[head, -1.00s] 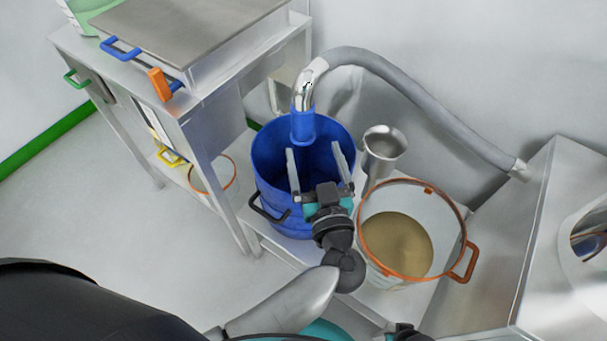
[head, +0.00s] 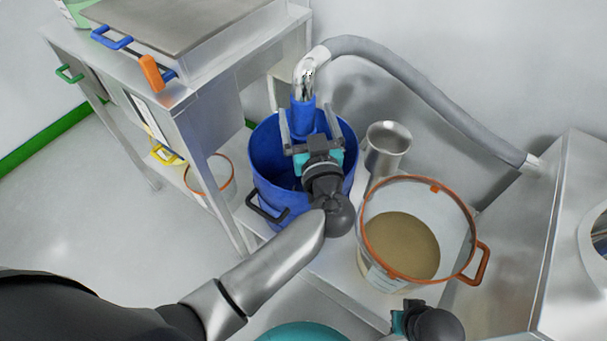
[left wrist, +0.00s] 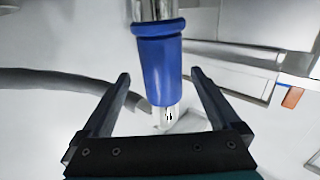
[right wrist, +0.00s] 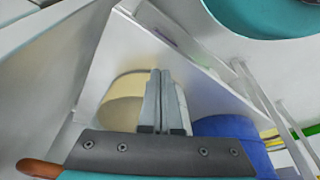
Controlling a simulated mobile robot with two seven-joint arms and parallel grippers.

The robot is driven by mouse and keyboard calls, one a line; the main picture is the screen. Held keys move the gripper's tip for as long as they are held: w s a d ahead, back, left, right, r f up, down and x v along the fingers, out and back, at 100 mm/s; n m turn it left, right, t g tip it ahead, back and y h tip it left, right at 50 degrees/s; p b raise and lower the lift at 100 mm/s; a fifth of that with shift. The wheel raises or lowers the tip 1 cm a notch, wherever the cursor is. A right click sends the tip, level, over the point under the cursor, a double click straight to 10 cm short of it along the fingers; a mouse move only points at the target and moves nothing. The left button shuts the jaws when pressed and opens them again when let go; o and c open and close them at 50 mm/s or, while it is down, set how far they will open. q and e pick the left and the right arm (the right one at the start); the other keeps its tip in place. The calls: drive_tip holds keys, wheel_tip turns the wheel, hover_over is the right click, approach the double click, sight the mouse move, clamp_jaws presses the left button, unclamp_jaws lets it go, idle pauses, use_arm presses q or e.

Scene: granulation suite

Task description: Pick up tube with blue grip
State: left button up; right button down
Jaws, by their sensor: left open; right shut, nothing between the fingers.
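The tube is a shiny metal elbow with a blue grip (head: 302,113) on its lower end, joined to a grey hose (head: 420,85). Its grip stands over the far part of the blue bucket (head: 268,165). My left gripper (head: 307,115) is open, with one finger on each side of the blue grip. In the left wrist view the blue grip (left wrist: 158,70) shows between the fingers, with a gap on both sides. My right gripper (right wrist: 158,75) is shut and empty; in the head view only part of it shows at the bottom.
A white bucket with an orange rim (head: 470,215) holds tan powder right of the blue bucket. A steel cup (head: 386,150) stands behind them. A metal bench (head: 215,120) with coloured handles is at left, and a metal cabinet (head: 545,240) at right. The left floor is clear.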

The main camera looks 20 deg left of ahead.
use_arm(q)
drive_tip(key=shift+w+a+b, duration=0.35)
drive_tip(key=shift+w+b, duration=0.2)
drive_tip(key=shift+w, duration=0.1)
drive_tip(key=b+x, duration=0.3)
drive_tip(key=shift+w+a, duration=0.1)
drive_tip(key=shift+a, duration=0.05)
drive_tip(key=shift+w+a+r+b, duration=0.15)
drive_tip(key=shift+w+a+b, duration=0.05)
drive_tip(key=shift+w+b, duration=0.25)
use_arm(e)
wheel_tip(320, 180, up, 11)
drive_tip(key=w+t, duration=0.1)
drive_tip(key=w, duration=0.1)
drive_tip(key=shift+a+f+t, duration=0.15)
drive_tip(key=shift+f+t, duration=0.05)
drive_tip(key=shift+t, duration=0.2)
use_arm(q)
drive_tip(key=shift+c, duration=0.4)
clamp_jaws()
